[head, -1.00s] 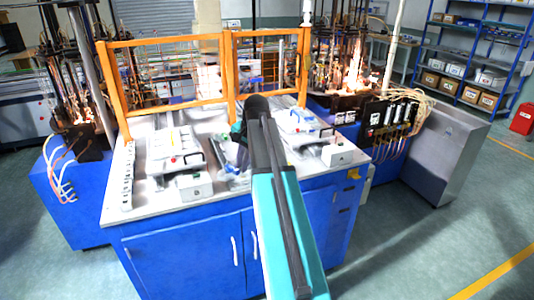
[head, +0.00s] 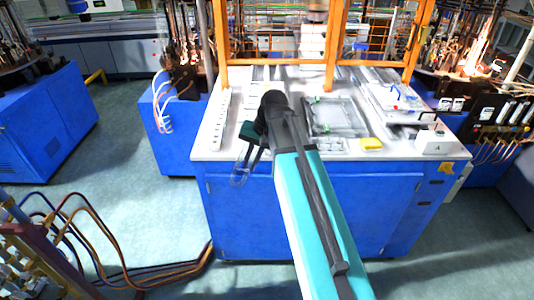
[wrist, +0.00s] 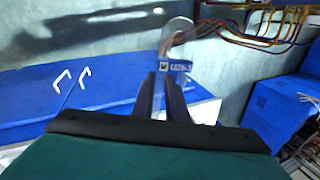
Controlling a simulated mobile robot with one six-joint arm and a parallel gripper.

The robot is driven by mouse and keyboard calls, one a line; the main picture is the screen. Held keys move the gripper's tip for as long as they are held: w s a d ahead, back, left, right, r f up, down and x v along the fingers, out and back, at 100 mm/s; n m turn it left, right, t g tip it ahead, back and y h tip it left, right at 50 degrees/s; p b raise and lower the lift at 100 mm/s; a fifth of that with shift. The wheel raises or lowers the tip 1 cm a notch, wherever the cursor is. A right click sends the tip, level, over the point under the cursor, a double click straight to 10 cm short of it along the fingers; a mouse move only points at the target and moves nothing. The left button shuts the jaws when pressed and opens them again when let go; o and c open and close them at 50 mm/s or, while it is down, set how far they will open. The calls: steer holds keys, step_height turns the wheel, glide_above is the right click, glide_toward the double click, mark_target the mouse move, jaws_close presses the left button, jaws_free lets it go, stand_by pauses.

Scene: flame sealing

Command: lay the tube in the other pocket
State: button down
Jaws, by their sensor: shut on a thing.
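My gripper (wrist: 160,84) is shut on a clear, bent glass tube (wrist: 180,28) with a blue-and-white label (wrist: 176,67); the label's text is too small to read surely. In the head view my gripper (head: 252,157) hangs at the bench's front left edge, and the tube (head: 238,179) shows faintly below it, in front of the blue cabinet. The pockets cannot be made out surely. A clear framed tray (head: 336,117) lies on the bench to the right of my arm, which hides part of the bench.
The white-topped bench (head: 208,150) has an orange guard frame (head: 285,62) at its back. A white perforated rail (head: 222,118) lies along its left side. A yellow block (head: 371,144) and white box (head: 434,142) are at the right. Hoses (head: 85,230) lie on the floor at left.

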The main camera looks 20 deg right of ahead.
steer(key=shift+b+x, duration=0.9)
steer(key=shift+x, duration=0.05)
step_height(320, 180, down, 6)
steer(key=b, duration=0.6)
steer(key=shift+d, duration=0.2)
steer(key=shift+s+f, duration=0.1)
steer(key=shift+s, duration=0.2)
